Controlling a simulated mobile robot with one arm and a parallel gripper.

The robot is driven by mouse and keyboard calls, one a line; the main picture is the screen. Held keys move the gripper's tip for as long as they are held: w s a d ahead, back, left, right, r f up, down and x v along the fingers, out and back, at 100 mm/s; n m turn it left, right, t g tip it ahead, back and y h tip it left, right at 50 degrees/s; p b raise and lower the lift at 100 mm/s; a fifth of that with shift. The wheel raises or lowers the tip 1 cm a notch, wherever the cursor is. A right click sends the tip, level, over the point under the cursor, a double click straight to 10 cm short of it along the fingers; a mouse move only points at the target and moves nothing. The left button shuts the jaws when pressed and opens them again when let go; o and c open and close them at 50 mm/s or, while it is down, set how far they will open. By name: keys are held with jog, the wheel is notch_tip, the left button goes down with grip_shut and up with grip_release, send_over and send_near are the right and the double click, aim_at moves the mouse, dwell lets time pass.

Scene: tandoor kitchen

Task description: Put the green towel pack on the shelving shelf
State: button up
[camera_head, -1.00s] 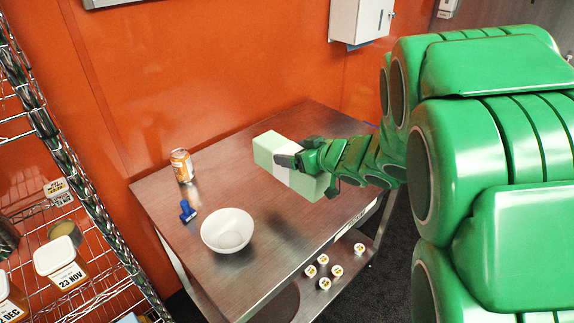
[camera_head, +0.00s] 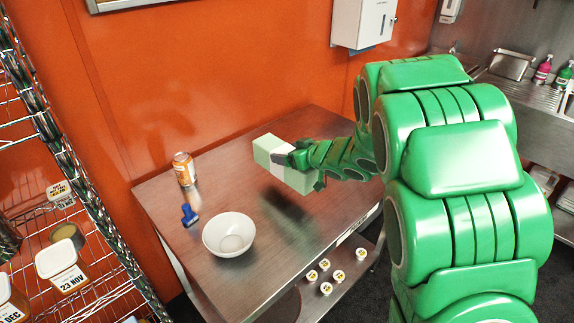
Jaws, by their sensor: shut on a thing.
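The pale green towel pack (camera_head: 267,149) with a white band is held above the steel table. My gripper (camera_head: 282,161) is shut on it around its middle; my green arm reaches in from the right. The pack looks clear of the table, with a shadow below it. The wire shelving (camera_head: 95,213) stands at the left edge of the view, apart from the pack. The far side of the pack and one finger are hidden.
On the steel table (camera_head: 190,245) stand an orange can (camera_head: 184,169), a blue tool (camera_head: 189,214) and a white bowl (camera_head: 229,234). The shelving holds lidded containers (camera_head: 62,266). Several small labelled items sit on the table's lower shelf (camera_head: 352,272). An orange wall is behind.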

aim_at(314, 169)
jog(key=shift+w+a+f, duration=0.15)
jog(key=shift+w+f, duration=0.65)
jog(key=shift+f, duration=0.15)
jog(key=shift+w+a+f, duration=0.15)
jog(key=shift+w+f, duration=0.6)
jog(key=shift+f, duration=0.2)
jog(key=shift+w+f, duration=0.1)
jog(key=shift+f, duration=1.5)
jog(key=shift+f, duration=0.15)
jog(key=o, duration=1.2)
jog(key=shift+d+r, duration=0.15)
jog(key=shift+r, duration=0.1)
jog(key=v, duration=1.1)
jog(key=shift+s+d+r, duration=0.1)
jog(key=shift+s+d, duration=0.05)
jog(key=shift+s, duration=0.2)
